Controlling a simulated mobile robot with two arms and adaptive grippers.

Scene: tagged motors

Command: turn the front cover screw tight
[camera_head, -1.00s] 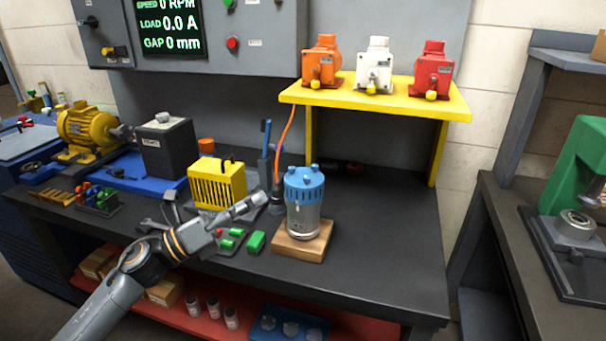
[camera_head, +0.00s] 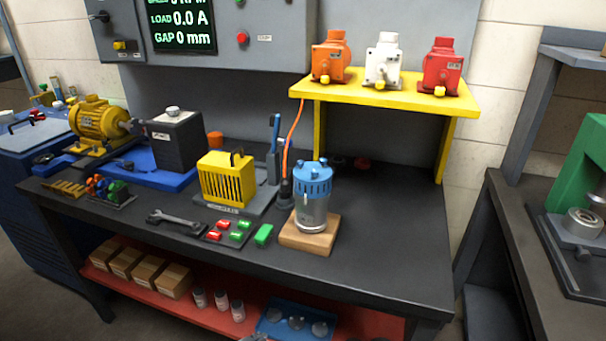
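A motor with a blue top cover (camera_head: 313,181) and a grey metal body (camera_head: 311,213) stands upright on a wooden block (camera_head: 306,239) near the bench's front right. Small blue screw heads stand on the cover's top. From here I cannot tell how far the front cover screw is turned in. Neither gripper can be made out. A small grey sliver at the bottom edge, left of centre, may be part of my arm. Nothing touches the motor's cover.
A yellow slotted box (camera_head: 222,180), a wrench (camera_head: 174,219), red and green blocks (camera_head: 237,231) and a loose green block (camera_head: 263,235) lie left of the motor. A yellow shelf (camera_head: 390,96) holds orange, white and red motors behind. The bench right of the motor is clear.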

